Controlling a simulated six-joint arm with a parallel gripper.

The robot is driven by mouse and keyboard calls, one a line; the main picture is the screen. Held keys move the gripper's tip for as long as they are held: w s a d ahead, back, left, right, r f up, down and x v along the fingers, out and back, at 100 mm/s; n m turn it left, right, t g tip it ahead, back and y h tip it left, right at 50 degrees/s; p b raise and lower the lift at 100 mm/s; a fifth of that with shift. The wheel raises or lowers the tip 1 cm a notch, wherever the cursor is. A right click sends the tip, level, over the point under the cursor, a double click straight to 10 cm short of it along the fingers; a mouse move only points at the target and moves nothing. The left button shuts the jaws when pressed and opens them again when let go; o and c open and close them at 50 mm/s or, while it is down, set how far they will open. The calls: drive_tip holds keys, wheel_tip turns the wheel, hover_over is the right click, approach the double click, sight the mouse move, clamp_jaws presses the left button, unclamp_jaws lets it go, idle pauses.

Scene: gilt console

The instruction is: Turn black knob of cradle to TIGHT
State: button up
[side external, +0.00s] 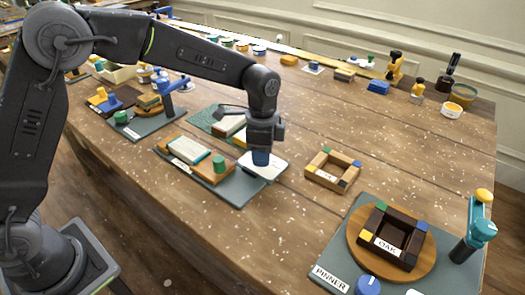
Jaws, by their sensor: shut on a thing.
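The cradle is a grey-blue base plate (226,193) near the middle of the table. It carries a wooden holder with a pale block (189,150) and a green knob (219,164). A white plate (277,168) sits at its right end. My gripper (262,150) points straight down over this white plate. It is shut on a dark knob (261,158) that looks dark blue here and is mostly covered by the jaws. No TIGHT mark or pointer can be read, so I cannot tell the knob's setting.
A small wooden frame (333,182) lies right of the cradle. A PINNER board (334,251) with an OAK frame, blue knob and teal post (478,228) stands at front right. A green mat (205,120) with blocks is just behind. Bare table lies between.

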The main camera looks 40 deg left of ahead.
drive_tip(key=o, duration=0.9)
drive_tip(key=shift+r, duration=0.1)
wheel_tip(320, 180, up, 14)
drive_tip(key=shift+f, duration=0.2)
drive_tip(key=s+a+r+n+t, duration=0.25)
drive_tip(key=s+a+r, duration=0.2)
drive_tip(key=s, duration=0.25)
drive_tip(key=s+a+f+n+t, duration=0.1)
drive_tip(key=s+a+n, duration=0.1)
drive_tip(key=s, duration=0.4)
drive_tip(key=s+a+f+n+t, duration=0.1)
drive_tip(key=s+a+f+n, duration=0.1)
drive_tip(key=s+n, duration=0.2)
drive_tip(key=s+a+f+n+t, duration=0.1)
drive_tip(key=s+a+f+n, duration=0.1)
drive_tip(key=s, duration=0.6)
drive_tip(key=shift+a+f+n, duration=0.2)
drive_tip(key=shift+a+n, duration=0.25)
drive_tip(key=shift+n, duration=0.4)
